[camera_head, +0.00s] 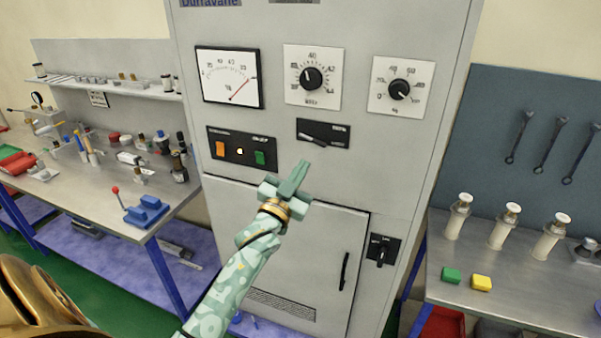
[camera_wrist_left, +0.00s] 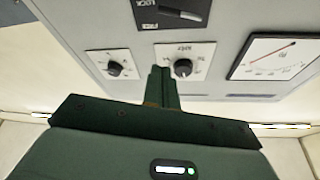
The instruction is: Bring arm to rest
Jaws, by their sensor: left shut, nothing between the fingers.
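My left gripper (camera_head: 297,176) is in front of the grey control cabinet (camera_head: 420,205), just below the lock switch (camera_head: 323,133). Its fingers are together with nothing between them. In the left wrist view the shut fingers (camera_wrist_left: 161,82) point toward the cabinet front, with the lock switch (camera_wrist_left: 178,12) above them in the picture. I cannot tell whether the fingertips touch the panel. My right gripper is not in view.
The cabinet carries a gauge (camera_head: 229,78), two dials (camera_head: 312,78) (camera_head: 400,89), an orange and a green button (camera_head: 259,158), and a rotary handle (camera_head: 381,250). A cluttered workbench (camera_head: 105,200) stands left. A right bench (camera_head: 500,290) holds white cylinders and coloured blocks.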

